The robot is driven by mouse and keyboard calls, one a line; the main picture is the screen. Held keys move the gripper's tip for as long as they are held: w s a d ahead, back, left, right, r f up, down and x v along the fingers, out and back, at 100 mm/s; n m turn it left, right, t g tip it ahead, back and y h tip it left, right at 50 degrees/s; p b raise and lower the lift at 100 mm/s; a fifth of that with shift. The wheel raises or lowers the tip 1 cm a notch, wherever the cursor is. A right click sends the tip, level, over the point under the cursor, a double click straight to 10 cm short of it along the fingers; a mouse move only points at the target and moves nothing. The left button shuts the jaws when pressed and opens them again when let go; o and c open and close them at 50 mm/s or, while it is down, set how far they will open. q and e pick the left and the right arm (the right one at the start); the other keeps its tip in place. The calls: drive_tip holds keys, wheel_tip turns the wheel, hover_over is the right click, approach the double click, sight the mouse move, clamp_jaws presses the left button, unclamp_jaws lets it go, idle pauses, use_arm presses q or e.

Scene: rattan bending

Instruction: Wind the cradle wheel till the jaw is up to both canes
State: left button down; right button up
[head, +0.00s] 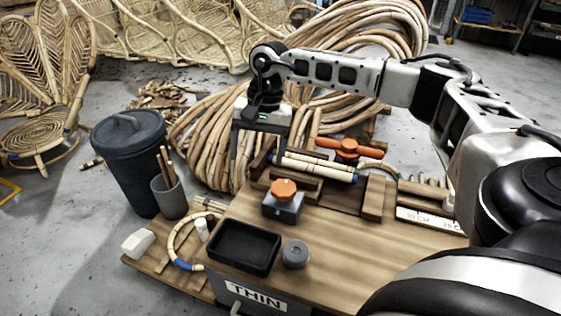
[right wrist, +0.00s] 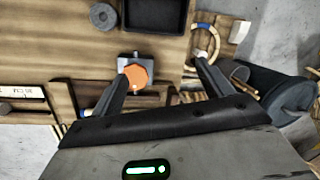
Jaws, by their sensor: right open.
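Two pale canes (head: 315,167) with dark and coloured bands lie side by side in a wooden cradle (head: 372,198) on the bench. An orange handle (head: 350,148) with arms stands behind them. A round orange knob (head: 284,189) sits on a grey block in front; it also shows in the right wrist view (right wrist: 137,77). I cannot tell which orange part is the cradle wheel, nor the gap between jaw and canes. My right gripper (head: 258,165) is open and empty, above the left end of the cradle; its fingers (right wrist: 167,66) are spread. My left gripper is out of view.
A black tray (head: 244,248) and a grey round piece (head: 295,254) lie at the bench front. A cane ring (head: 182,243), a cup of sticks (head: 168,197) and a dark bin (head: 131,160) are at left. Coiled rattan (head: 207,140) lies behind.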

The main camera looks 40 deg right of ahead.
sight(284, 187)
drive_tip(key=d+r+h+b, duration=0.1)
drive_tip(key=d+h, duration=0.1)
drive_tip(key=d, duration=0.5)
drive_tip(key=shift+n, duration=0.3)
drive_tip(key=f+b, duration=0.1)
drive_tip(key=f, duration=0.3)
drive_tip(key=f+b, duration=0.2)
drive_tip(key=f, duration=0.2)
drive_tip(key=f+b, duration=0.1)
drive_tip(key=f, duration=0.3)
drive_tip(key=shift+s+d+f+b, duration=0.15)
drive_tip(key=shift+s+f+b, duration=0.1)
drive_tip(key=shift+f+b, duration=0.45)
drive_tip(key=shift+f, duration=0.95)
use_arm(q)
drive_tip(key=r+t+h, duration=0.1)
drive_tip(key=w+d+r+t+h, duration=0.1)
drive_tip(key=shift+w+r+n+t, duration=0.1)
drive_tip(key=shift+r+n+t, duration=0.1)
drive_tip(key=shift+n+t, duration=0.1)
use_arm(e)
drive_tip(key=c, duration=1)
